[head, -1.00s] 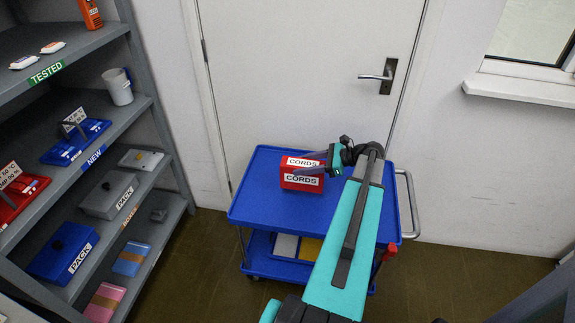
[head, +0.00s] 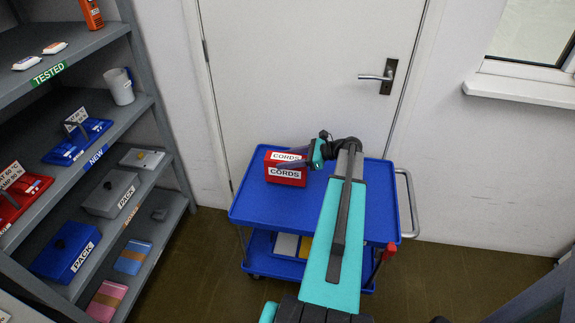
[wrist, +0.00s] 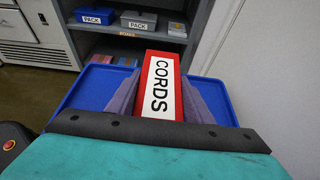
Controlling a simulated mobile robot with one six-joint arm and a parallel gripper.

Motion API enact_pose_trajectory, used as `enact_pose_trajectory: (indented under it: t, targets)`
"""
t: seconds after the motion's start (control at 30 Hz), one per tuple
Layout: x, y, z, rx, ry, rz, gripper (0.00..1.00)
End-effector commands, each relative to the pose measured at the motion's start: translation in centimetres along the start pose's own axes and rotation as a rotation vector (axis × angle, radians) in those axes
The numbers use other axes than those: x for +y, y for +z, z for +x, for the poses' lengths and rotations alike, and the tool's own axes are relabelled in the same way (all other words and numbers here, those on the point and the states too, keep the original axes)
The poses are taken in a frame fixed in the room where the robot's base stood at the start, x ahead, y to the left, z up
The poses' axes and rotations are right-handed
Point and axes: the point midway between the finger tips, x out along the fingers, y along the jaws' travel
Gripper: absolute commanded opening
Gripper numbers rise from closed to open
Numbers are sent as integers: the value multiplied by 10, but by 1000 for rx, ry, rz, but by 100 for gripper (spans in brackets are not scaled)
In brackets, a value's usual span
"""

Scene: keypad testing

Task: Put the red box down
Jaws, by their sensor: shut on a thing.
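The red box (head: 287,178) with white CORDS labels is over the left back part of the blue cart's top tray (head: 265,212). My gripper (head: 293,161) reaches in from the right and is shut on the red box. In the wrist view the red box (wrist: 158,68) stands between the two grey fingers (wrist: 160,84), one on each side, with its label facing me. The blue tray (wrist: 82,92) shows beneath and on both sides. Whether the box's underside touches the tray cannot be told.
The cart's lower shelf holds a grey item and a yellow item (head: 308,245). A grey shelf rack (head: 165,185) with boxes and trays stands at the left. A white door (head: 300,75) is behind the cart. The tray's front left is bare.

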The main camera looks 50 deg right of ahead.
Motion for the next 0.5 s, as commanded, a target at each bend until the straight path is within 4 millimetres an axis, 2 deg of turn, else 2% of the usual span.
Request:
enact_pose_trajectory:
  t: [0.3, 0.5]
  targets:
    - [-1, -24, 10, -1, 0, 0, 3]
    - [0, -28, 12, -1, 0, -1, 3]
